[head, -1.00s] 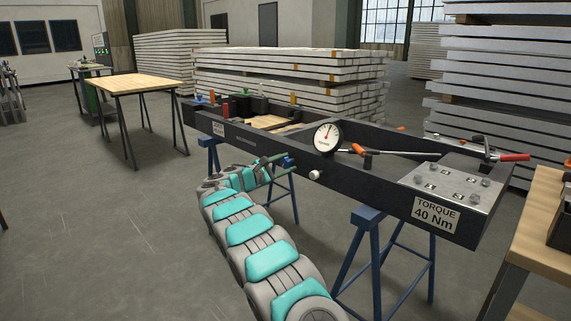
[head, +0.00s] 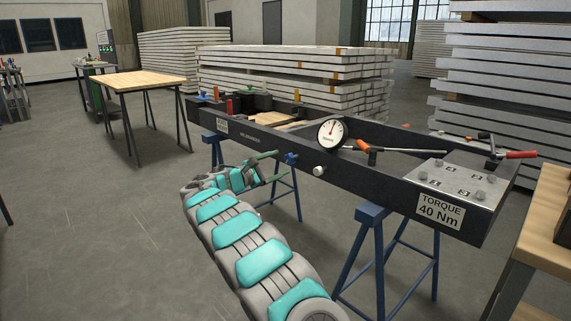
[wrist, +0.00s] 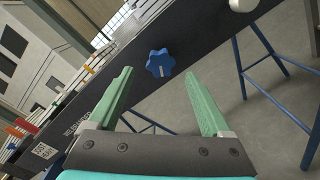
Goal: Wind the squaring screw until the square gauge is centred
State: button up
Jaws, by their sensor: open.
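The squaring screw's blue star-shaped knob (head: 291,158) sits on the near side of the dark frame. In the wrist view the knob (wrist: 160,63) shows whole, just beyond and between my fingertips. My gripper (head: 280,163) has green fingers spread open on either side of empty space. It also shows in the wrist view (wrist: 158,74), with nothing held and the fingers apart from the knob. The round white gauge (head: 331,132) stands on the frame's near rim, right of the knob. Its red needle points roughly upward; its exact reading is too small to tell.
The dark frame (head: 395,188) rests on blue trestles (head: 371,216), whose legs stand near my arm. A white round knob (head: 319,171) juts from the frame below the gauge. A torque plate (head: 458,182) with bolts lies at the right end.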

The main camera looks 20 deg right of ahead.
jog(key=shift+v, duration=1.2)
jog(key=s+d+r+m+g+y, duration=0.1)
jog(key=s+d+m+g, duration=0.15)
jog(key=s, duration=0.45)
jog(key=s+d+r+m+g+y, duration=0.1)
jog(key=s+d+m+g, duration=0.15)
jog(key=s, duration=0.55)
jog(key=s+f+m+g+y, duration=0.2)
jog(key=s+m+y, duration=0.15)
jog(key=s, duration=1.25)
jog(key=s+a+f+m+y, duration=0.1)
jog(key=s+a+f+y, duration=0.2)
jog(key=s+a, duration=0.4)
jog(key=s+a+f+m+y, duration=0.2)
jog(key=s+a+f+y, duration=0.2)
jog(key=s, duration=1)
jog(key=s+a+f+m+g+y, duration=0.1)
jog(key=s+a+f+y, duration=0.3)
jog(key=s+a, duration=0.7)
